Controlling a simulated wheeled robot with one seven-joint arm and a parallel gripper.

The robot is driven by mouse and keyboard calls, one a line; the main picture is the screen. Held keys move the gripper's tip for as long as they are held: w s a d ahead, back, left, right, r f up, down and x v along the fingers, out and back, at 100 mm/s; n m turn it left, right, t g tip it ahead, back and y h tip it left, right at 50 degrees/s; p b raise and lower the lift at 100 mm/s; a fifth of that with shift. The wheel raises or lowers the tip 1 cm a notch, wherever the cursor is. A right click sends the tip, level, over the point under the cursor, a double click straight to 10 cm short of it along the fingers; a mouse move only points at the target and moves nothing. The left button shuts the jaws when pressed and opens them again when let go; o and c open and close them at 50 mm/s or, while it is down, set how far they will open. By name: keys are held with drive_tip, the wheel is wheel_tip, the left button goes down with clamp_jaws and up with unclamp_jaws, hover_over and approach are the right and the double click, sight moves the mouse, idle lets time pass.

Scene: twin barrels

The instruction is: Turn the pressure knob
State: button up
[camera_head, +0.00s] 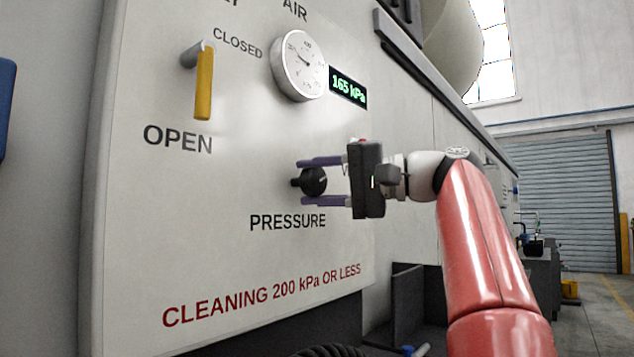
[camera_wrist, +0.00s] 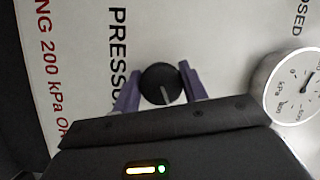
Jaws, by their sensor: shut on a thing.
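The black round pressure knob (camera_head: 314,181) sits on the white panel (camera_head: 240,250) above the word PRESSURE. My gripper (camera_head: 320,181) is shut on it, with one purple finger above and one below in the head view. In the wrist view the knob (camera_wrist: 160,84) lies between the two purple fingers (camera_wrist: 160,88), and a pale pointer line shows on its face. A round white gauge (camera_head: 299,66) is above the knob. The green digital readout (camera_head: 347,87) beside it shows 165 kPa.
A yellow-handled lever (camera_head: 204,84) hangs down toward OPEN at the panel's upper left. Red text on the panel reads CLEANING 200 kPa OR LESS. A dark open box (camera_head: 420,300) lies below the panel. Floor at the right is largely clear.

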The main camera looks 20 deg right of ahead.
drive_tip(key=shift+n, duration=0.5)
drive_tip(key=o, duration=1)
drive_tip(key=shift+c, duration=0.2)
drive_tip(key=v, duration=0.7)
drive_tip(key=shift+s+d+r, duration=0.15)
drive_tip(key=shift+s+d, duration=0.1)
drive_tip(key=shift+d, duration=0.1)
